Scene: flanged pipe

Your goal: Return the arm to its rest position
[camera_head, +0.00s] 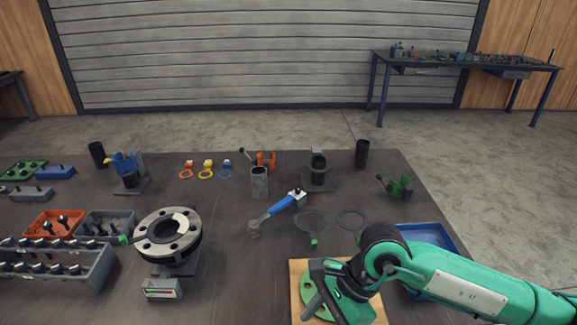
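My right arm (455,285), green with dark joints, comes in from the right edge and reaches over the front right of the table. Its dark gripper (322,300) is above a wooden board (299,279) and in front of a green disc (310,287) with holes. The fingers are partly hidden by the wrist, so I cannot tell whether they are open or touch the disc. My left arm and gripper are not in view. The flanged pipe (168,236), a dark ring with bolt holes, stands left of centre on the dark table (225,275).
A blue-handled wrench (284,205) lies mid-table. A blue tray (432,233) is partly hidden behind my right arm.

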